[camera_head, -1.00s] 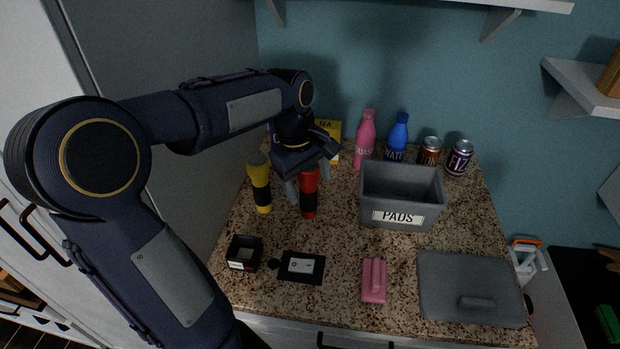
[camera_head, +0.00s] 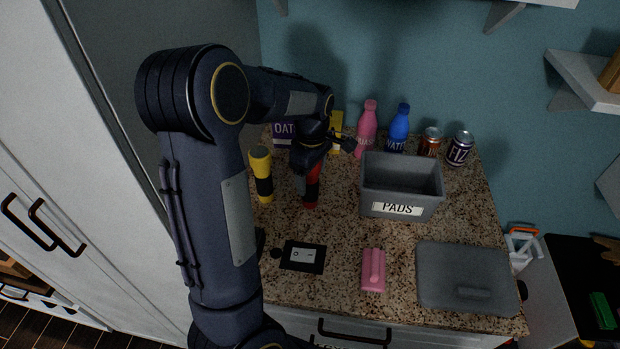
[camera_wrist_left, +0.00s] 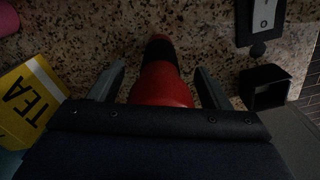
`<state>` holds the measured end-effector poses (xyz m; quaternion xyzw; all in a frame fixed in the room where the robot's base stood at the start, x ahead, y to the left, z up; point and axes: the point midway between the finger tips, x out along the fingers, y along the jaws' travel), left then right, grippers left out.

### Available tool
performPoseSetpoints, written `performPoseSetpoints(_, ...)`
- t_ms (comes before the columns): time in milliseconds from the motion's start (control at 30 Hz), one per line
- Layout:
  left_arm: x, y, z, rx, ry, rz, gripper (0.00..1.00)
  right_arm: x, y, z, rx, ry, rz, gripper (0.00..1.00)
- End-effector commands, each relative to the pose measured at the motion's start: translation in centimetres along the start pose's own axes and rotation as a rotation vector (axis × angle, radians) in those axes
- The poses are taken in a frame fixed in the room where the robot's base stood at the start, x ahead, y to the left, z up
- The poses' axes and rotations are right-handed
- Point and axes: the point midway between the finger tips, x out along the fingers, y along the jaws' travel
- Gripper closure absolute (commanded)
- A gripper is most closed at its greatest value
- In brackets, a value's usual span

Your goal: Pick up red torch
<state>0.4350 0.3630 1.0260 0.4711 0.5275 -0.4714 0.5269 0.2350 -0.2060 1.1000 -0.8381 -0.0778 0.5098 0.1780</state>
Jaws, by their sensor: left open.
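My left gripper (camera_wrist_left: 160,80) is open, one finger on each side of the torch, with a visible gap on the left side. In the head view my left gripper (camera_head: 318,168) is at the torch's top. My right gripper is not in view.
A grey PADS bin (camera_head: 401,188) is on the right. Bottles and cans stand along the back wall.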

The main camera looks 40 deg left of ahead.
Motion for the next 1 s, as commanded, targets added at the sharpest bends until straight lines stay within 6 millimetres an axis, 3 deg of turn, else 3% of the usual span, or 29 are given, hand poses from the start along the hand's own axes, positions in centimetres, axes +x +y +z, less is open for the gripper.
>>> performPoseSetpoints(200,0.0,0.0,0.0,0.001,-0.001,0.001,0.32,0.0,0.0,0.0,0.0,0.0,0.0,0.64)
performPoseSetpoints(600,0.0,0.0,0.0,0.001,-0.001,0.002,0.82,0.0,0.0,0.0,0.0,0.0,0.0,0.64)
performPoseSetpoints(1000,-1.0,0.1,0.1,0.002,0.0,0.004,0.82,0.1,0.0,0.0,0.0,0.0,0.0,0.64)
